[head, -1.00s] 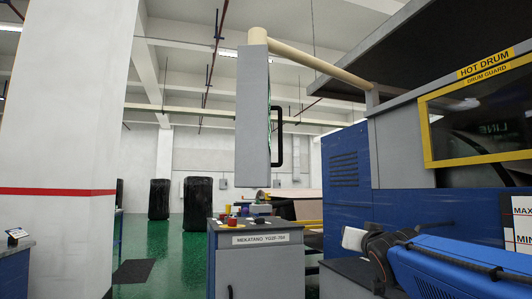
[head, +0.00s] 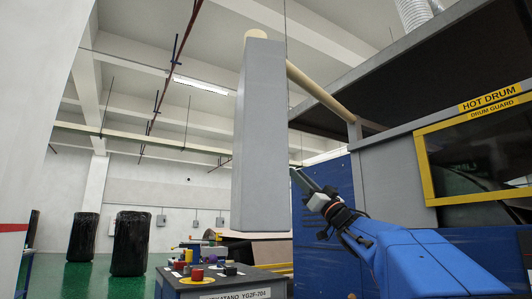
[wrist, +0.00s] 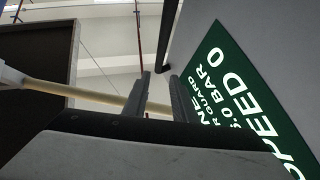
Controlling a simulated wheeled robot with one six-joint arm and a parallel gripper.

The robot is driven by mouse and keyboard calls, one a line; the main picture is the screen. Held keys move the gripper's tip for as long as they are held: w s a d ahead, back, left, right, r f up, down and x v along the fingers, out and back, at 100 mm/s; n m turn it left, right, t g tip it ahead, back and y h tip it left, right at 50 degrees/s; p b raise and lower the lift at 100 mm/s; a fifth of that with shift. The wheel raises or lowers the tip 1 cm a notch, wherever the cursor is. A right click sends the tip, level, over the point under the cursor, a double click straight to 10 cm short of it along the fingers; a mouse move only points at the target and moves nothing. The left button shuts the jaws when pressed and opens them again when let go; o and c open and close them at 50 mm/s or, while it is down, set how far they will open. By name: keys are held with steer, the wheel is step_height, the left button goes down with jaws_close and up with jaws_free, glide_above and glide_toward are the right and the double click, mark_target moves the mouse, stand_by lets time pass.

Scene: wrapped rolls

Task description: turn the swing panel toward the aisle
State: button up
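The swing panel (head: 262,135) is a tall grey box hanging from a cream overhead arm (head: 325,88). Its plain grey side faces me in the head view. In the wrist view its green screen (wrist: 238,85) with white lettering fills the right. A dark bar, seemingly the panel's handle (wrist: 168,32), runs down toward the gap between my fingertips. My gripper (wrist: 158,95) is open, its two fingers apart; I cannot tell whether the bar is between them. In the head view my gripper (head: 298,178) is at the panel's right edge, its tips partly hidden.
The blue and grey machine with a yellow-framed drum guard (head: 475,155) is on the right. Black-wrapped rolls (head: 131,243) stand on the green floor at the left, with open floor around them.

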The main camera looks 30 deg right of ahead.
steer(key=x, duration=1.6)
steer(key=shift+w+r, duration=0.2)
steer(key=shift+r, duration=0.1)
steer(key=shift+a, duration=0.1)
jaws_close()
